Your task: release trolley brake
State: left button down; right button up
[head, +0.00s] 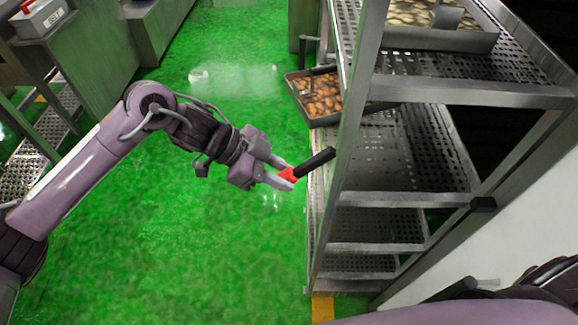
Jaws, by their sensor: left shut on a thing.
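A metal rack trolley (385,198) with perforated shelves stands at the right. A black lever with a red end (316,160) shows at its left front post; I take it as the brake lever. How it joins the trolley cannot be made out. My left gripper (288,174) reaches in from the left and is shut on the red end of the lever. The black part sticks out beyond the fingertips, up and to the right. My right gripper is not in view; only part of my right arm shows at the bottom right.
Another tray (425,14) lies on the upper shelf. Metal equipment (95,60) stands at the upper left. The green floor (190,250) between is clear.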

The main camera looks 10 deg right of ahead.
pick_arm(q)
jog(key=shift+w+a+r+y+p, duration=0.1)
jog(key=shift+a+r+y+p, duration=0.25)
jog(key=shift+r+y+p, duration=0.3)
jog(key=shift+a+r, duration=0.1)
jog(key=shift+w+y+p, duration=0.1)
jog(key=shift+y+p, duration=0.15)
jog(key=shift+p, duration=0.05)
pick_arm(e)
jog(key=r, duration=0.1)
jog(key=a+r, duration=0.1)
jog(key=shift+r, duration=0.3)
pick_arm(q)
jog(key=c, duration=1.1)
grip_release()
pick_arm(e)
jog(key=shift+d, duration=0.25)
